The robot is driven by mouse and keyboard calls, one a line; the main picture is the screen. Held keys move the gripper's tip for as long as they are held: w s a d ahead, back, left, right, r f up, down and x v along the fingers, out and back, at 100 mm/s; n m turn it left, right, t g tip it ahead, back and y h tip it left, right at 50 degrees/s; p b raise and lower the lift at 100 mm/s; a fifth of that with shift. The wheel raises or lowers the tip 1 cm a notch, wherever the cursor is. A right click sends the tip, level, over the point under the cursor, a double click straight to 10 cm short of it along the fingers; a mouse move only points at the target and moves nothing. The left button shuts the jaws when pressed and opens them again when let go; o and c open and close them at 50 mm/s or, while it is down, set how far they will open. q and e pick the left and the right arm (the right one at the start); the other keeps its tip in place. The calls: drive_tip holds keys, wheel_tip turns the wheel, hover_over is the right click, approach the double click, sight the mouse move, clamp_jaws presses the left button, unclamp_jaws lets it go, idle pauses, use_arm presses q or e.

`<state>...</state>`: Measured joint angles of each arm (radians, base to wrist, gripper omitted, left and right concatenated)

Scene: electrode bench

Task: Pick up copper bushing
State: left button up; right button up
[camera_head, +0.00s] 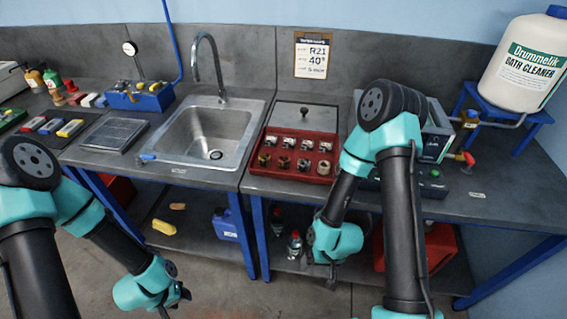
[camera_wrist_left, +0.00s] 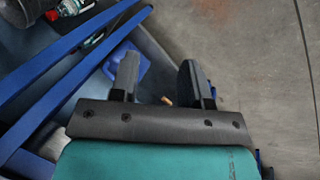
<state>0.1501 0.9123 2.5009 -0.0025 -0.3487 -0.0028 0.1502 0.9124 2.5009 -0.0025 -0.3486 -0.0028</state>
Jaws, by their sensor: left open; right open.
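A red tray (camera_head: 254,171) on the bench right of the sink holds two rows of small metal parts. The front row has several ring-like parts, among them a brownish one at the left end (camera_head: 264,159) and another beside it (camera_head: 283,163); which is the copper bushing I cannot tell at this size. My left gripper (camera_head: 178,299) hangs low in front of the bench, away from the tray. In the left wrist view its two fingers (camera_wrist_left: 157,64) are apart with nothing between them. My right gripper (camera_head: 332,281) is open and points down, below the bench's front edge.
A sink (camera_head: 213,133) with a tall tap (camera_head: 207,60) lies left of the tray. A lidded grey panel (camera_head: 303,116) is behind it, and a device (camera_head: 435,135) stands to its right. A blue rack (camera_head: 142,97) and a dark flat plate (camera_head: 115,133) are further left.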

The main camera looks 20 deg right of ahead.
use_arm(q)
drive_tip(key=shift+o, duration=0.3)
drive_tip(key=o, duration=0.4)
drive_tip(key=shift+o, duration=0.2)
drive_tip(key=shift+w, duration=0.1)
